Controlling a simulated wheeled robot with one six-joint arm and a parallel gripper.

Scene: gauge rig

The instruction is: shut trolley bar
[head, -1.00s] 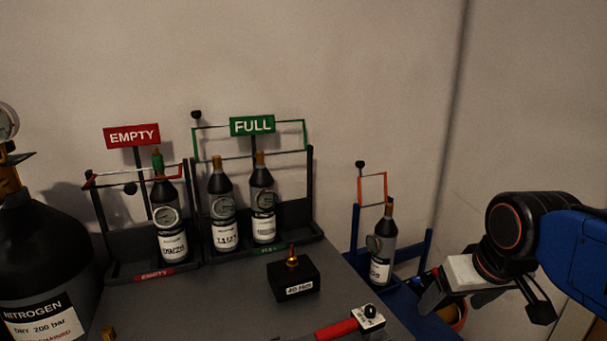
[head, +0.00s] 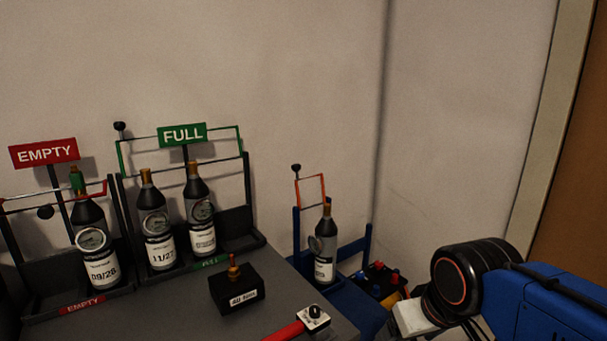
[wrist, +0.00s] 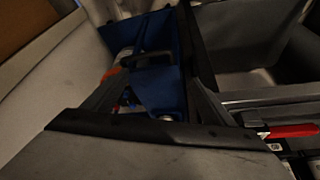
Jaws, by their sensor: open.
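The blue trolley (head: 368,248) stands at the right end of the grey bench and holds one dark cylinder (head: 326,240). Its orange-red bar (head: 324,190) stands raised above the cylinder, with a black knob (head: 296,168) at its upper left. The blue trolley body also shows in the wrist view (wrist: 170,90). My gripper (wrist: 158,78) is open, its dark fingers spread, with nothing visible held between them. In the head view my wrist is right of and lower than the trolley, and the fingers are cut off or hidden.
The EMPTY rack (head: 28,285) and FULL rack (head: 237,222), with cylinders, stand on the bench (head: 180,310). A black labelled box (head: 237,289) and a red-handled tool (head: 285,331) lie nearer. A container with red and blue knobs (head: 380,280) sits right of the trolley. Walls close the back.

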